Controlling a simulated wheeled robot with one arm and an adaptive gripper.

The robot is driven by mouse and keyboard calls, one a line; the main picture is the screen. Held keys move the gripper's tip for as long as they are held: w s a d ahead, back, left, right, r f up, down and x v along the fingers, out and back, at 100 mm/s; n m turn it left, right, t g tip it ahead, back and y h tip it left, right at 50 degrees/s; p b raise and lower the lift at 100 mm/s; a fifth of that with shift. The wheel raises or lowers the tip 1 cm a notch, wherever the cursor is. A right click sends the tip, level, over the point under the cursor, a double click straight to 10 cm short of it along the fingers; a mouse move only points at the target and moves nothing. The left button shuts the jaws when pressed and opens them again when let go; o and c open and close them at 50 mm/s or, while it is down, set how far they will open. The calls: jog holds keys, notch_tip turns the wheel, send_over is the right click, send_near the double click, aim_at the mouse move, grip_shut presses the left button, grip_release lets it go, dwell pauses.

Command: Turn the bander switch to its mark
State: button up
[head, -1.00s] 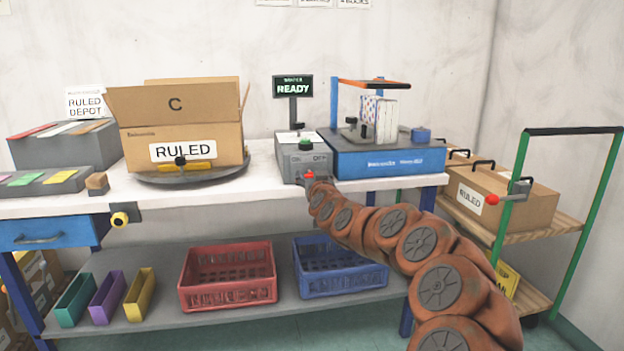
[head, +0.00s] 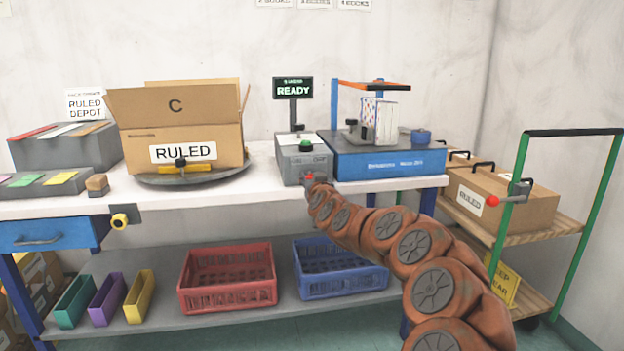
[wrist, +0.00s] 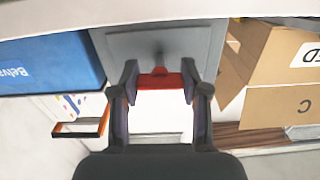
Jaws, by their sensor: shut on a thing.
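The bander switch has a red handle (wrist: 160,78), which sits between my gripper's fingers in the wrist view; a small red part of the switch (head: 309,177) shows at the front of the grey control box (head: 291,168). My gripper (wrist: 160,84) is shut on the red handle, with a finger on each side. In the head view my gripper (head: 312,184) is at the box's front face, mostly hidden by my arm. A green button is on top of the box. Faint lettering shows on its front, but the switch mark cannot be made out.
The blue bander (head: 390,165) stands right of the control box. A screen (head: 293,89) behind reads READY. A carton labelled RULED (head: 183,130) sits on a round turntable (head: 200,179) at the left. Red (head: 228,297) and blue (head: 342,285) crates are on the shelf below.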

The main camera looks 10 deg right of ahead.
jog(key=shift+c, duration=0.9)
jog(key=m+b, duration=0.2)
jog(key=m, duration=0.2)
jog(key=shift+f, duration=0.1)
jog(key=m+b, duration=0.1)
jog(key=m, duration=0.3)
jog(key=shift+f+m+b, duration=0.1)
jog(key=shift+m+b, duration=0.2)
jog(key=shift+b, duration=0.1)
jog(key=m+b, duration=0.1)
jog(key=m, duration=0.3)
jog(key=shift+b, duration=0.35)
jog(key=shift+m+b, duration=0.55)
jog(key=shift+m, duration=1.55)
